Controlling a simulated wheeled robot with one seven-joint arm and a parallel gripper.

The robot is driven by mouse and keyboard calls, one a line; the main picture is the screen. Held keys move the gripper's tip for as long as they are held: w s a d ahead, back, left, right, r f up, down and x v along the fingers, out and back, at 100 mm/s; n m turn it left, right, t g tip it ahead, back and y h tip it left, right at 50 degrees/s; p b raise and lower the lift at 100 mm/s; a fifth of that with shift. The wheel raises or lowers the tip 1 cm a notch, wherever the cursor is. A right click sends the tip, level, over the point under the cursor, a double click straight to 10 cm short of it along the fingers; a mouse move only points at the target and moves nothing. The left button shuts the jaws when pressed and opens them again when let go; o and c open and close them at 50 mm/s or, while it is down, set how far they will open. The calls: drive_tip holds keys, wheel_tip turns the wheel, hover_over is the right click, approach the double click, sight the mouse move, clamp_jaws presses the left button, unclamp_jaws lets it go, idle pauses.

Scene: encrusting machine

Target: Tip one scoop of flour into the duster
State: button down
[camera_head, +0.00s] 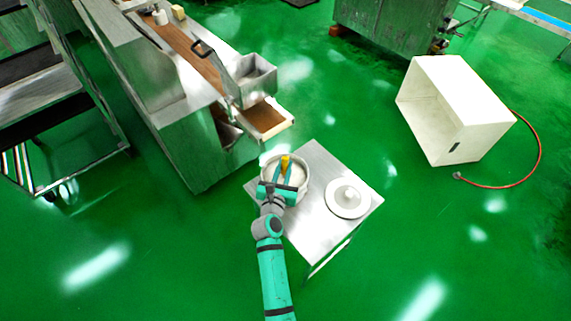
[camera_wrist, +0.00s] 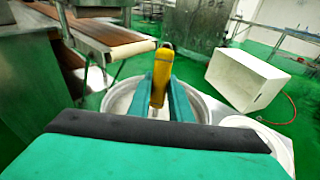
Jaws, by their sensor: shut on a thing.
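My gripper (camera_head: 281,180) is over a round, pale pot (camera_head: 304,179) on a small metal table (camera_head: 318,158). In the wrist view its two teal fingers (camera_wrist: 162,92) are closed on the yellow handle (camera_wrist: 160,65) of the scoop, which stands upright. The handle also shows in the head view (camera_head: 285,163). The scoop's bowl is hidden, so I cannot tell whether it holds flour. White flour shows inside the pot (camera_wrist: 207,107). An open metal box (camera_head: 255,82), seemingly the duster, sits at the near end of the machine.
A white lid (camera_head: 347,198) with a knob lies on the table's right side. The machine's brown belt (camera_head: 192,48) and a projecting tray (camera_head: 268,120) are beyond the table. A white crate (camera_head: 455,108) with a red hose stands at right. Green floor is free between them.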

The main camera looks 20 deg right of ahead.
drive_tip(key=shift+s+a+r, duration=0.1)
drive_tip(key=shift+s+a, duration=0.1)
drive_tip(key=shift+s, duration=0.05)
drive_tip(key=shift+w+d+f+g+y, duration=0.25)
drive_tip(key=shift+w+d+g+y, duration=0.35)
drive_tip(key=shift+g, duration=0.4)
drive_tip(key=shift+w+d+m, duration=0.1)
drive_tip(key=shift+d+m, duration=0.1)
drive_tip(key=shift+m, duration=0.1)
drive_tip(key=g+y, duration=0.1)
drive_tip(key=w+f+g+y, duration=0.1)
drive_tip(key=shift+w+d+g, duration=0.2)
drive_tip(key=shift+g, duration=0.2)
drive_tip(key=w+d+g+y, duration=0.1)
drive_tip(key=w+d+r+g+y, duration=0.1)
drive_tip(key=g, duration=0.1)
drive_tip(key=shift+w+d+r+m+y, duration=0.15)
drive_tip(key=shift+d+m+y, duration=0.2)
drive_tip(key=shift+m+y, duration=0.05)
wheel_tip(320, 180, up, 7)
drive_tip(key=w+d+g+y, duration=0.1)
drive_tip(key=shift+r, duration=0.1)
